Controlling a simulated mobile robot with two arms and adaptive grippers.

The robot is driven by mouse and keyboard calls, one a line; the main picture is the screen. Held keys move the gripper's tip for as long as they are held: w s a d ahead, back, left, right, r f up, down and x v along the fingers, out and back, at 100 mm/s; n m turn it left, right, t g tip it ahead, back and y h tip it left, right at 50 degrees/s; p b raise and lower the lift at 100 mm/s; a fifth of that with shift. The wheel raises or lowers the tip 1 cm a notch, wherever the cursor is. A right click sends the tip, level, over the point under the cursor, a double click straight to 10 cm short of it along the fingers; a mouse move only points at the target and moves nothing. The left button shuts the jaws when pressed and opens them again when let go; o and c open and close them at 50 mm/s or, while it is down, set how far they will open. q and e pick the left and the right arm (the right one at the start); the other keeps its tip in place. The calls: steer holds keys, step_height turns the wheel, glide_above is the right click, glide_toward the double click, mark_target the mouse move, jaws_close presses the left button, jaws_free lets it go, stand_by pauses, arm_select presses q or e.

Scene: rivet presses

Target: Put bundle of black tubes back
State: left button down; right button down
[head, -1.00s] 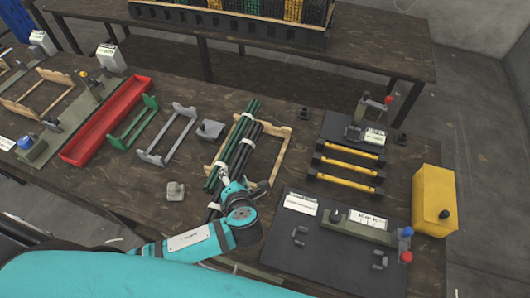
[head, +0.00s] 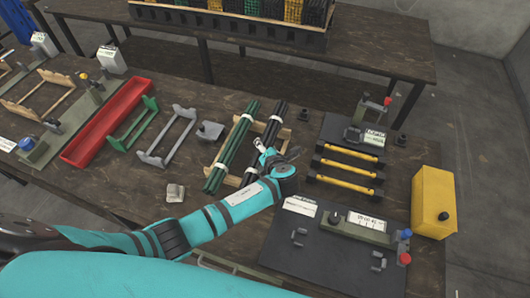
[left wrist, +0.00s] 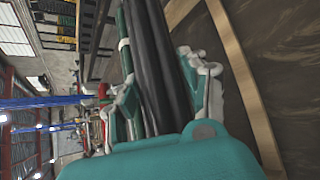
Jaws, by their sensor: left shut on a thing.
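The bundle of black tubes (head: 272,132) lies lengthwise over the right part of a light wooden rack (head: 288,130). My left gripper (head: 265,157) is shut around the near half of the bundle. In the left wrist view its fingers (left wrist: 160,95) sit on both sides of the black tubes (left wrist: 155,50). A bundle of green tubes (head: 232,150) with white bands lies to the left on the same rack, with a gap between the bundles. I cannot tell whether the black tubes touch the rack. My right gripper is not in view.
A grey rack (head: 168,138), a green rack (head: 133,124) and a red tray (head: 107,122) stand to the left. Yellow bars (head: 346,164) and a dark mat with a press (head: 345,235) are to the right. A small grey block (head: 175,192) lies near the front.

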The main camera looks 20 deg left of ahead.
arm_select(q)
step_height(320, 180, down, 2)
steer(key=shift+f, duration=0.1)
steer(key=shift+w, duration=0.1)
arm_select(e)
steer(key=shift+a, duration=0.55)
arm_select(q)
steer(key=shift+f, duration=0.1)
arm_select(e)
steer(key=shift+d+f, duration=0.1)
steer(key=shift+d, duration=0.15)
arm_select(q)
steer(key=c, duration=1)
jaws_free()
steer(key=o, duration=0.3)
steer(key=shift+o, duration=0.2)
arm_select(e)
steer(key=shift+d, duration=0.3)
